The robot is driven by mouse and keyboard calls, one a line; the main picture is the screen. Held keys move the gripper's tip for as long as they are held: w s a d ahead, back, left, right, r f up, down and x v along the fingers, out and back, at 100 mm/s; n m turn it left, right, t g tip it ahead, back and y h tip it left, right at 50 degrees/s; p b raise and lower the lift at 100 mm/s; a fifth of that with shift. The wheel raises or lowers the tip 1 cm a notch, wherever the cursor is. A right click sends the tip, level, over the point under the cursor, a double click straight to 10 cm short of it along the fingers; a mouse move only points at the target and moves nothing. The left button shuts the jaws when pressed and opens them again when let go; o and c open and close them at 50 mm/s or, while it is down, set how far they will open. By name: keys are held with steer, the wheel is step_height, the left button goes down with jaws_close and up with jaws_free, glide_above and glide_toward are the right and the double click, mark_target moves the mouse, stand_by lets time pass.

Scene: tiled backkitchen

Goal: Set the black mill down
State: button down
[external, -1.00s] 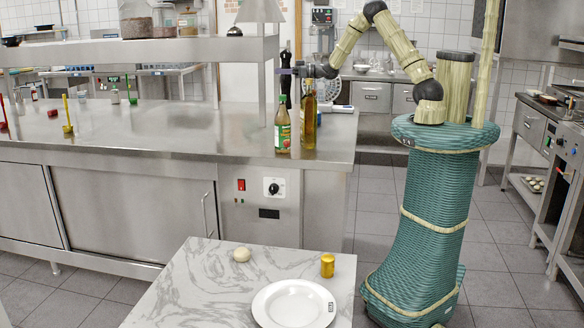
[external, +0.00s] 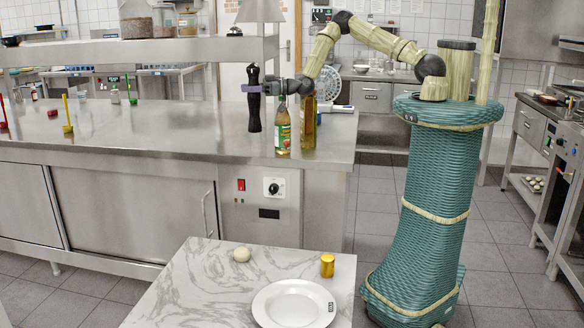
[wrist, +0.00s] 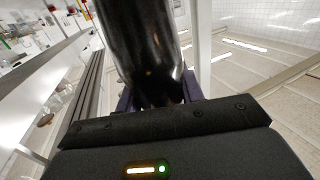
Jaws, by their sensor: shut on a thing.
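The black mill (external: 254,112) hangs upright in my gripper (external: 252,88), near the right end of the steel counter (external: 190,135). My gripper is shut around its upper part. In the external view the mill's lower end shows against the counter top; I cannot tell whether it touches. In the wrist view the glossy dark body of the mill (wrist: 143,45) fills the upper middle, between the fingers. The fingertips are mostly hidden there by the gripper's housing.
A bottle with a green and red label (external: 282,128) and an oil bottle (external: 309,122) stand just right of the mill, close to my wrist. A steel shelf (external: 150,50) with a post is behind. A marble table (external: 200,285) is in front.

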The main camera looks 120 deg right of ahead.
steer(key=s+a+f+n+t+y+b, duration=0.1)
steer(key=s+a+f+n+y+b, duration=0.2)
steer(key=a+f+b, duration=0.85)
steer(key=s+a+f+n+t+y+b, duration=0.1)
steer(key=a+f+n+y+b, duration=0.3)
steer(key=a+f, duration=1.6)
steer(key=w+d+n+g+y+b, duration=0.1)
steer(key=w+y+b, duration=0.4)
steer(key=b, duration=2.2)
steer(key=shift+w+d+f, duration=0.25)
steer(key=shift+w+f, duration=0.15)
steer(key=shift+w, duration=1.35)
steer(key=shift+f, duration=0.1)
